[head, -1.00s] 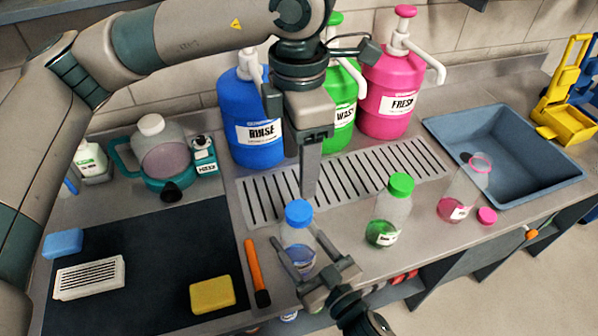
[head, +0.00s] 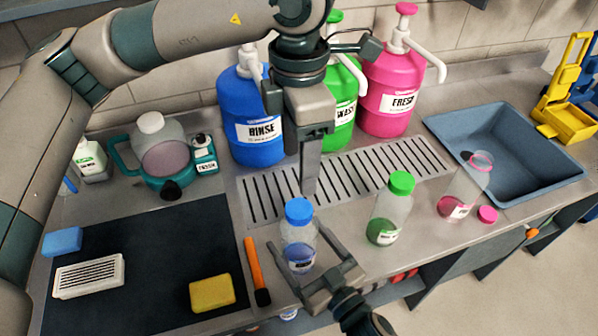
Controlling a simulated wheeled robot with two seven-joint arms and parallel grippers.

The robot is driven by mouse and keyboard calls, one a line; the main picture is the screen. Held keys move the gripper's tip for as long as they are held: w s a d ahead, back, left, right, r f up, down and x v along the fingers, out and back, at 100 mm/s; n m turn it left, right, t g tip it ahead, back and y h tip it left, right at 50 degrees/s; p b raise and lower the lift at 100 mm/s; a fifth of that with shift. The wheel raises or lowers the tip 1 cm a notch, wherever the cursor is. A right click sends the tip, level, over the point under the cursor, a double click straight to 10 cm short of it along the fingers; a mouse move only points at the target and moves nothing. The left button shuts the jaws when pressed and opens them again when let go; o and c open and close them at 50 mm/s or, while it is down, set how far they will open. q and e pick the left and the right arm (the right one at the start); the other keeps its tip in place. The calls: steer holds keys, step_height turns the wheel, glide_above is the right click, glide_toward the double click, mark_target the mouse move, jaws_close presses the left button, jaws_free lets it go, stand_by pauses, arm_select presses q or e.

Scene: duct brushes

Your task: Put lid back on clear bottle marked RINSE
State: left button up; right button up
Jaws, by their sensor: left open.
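A clear bottle (head: 299,238) with blue liquid stands upright on the counter in front of the drain grille; its small label is too small to read. A blue lid (head: 299,210) sits on its mouth; how tightly cannot be seen. My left gripper (head: 309,188) is open, pointing down just above and behind the lid, apart from it; one finger hides the other. My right gripper (head: 305,250) comes from the front edge and is open, with its fingers spread on either side of the bottle's lower body; contact cannot be told.
A green-lidded bottle (head: 390,210) and an open bottle (head: 465,185) with a pink lid (head: 487,214) beside it stand right. Large RINSE (head: 258,145), WASH and FRESH (head: 388,105) jugs stand behind. An orange-handled tool (head: 256,268) lies close left of the bottle.

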arm_select(q)
steer(key=b, duration=0.5)
glide_above(299, 208)
step_height(299, 208, down, 5)
steer(key=shift+f, duration=0.2)
steer(key=shift+f+b, duration=0.2)
steer(key=shift+b, duration=0.1)
arm_select(e)
steer(key=v, duration=1.6)
steer(key=shift+s, duration=0.2)
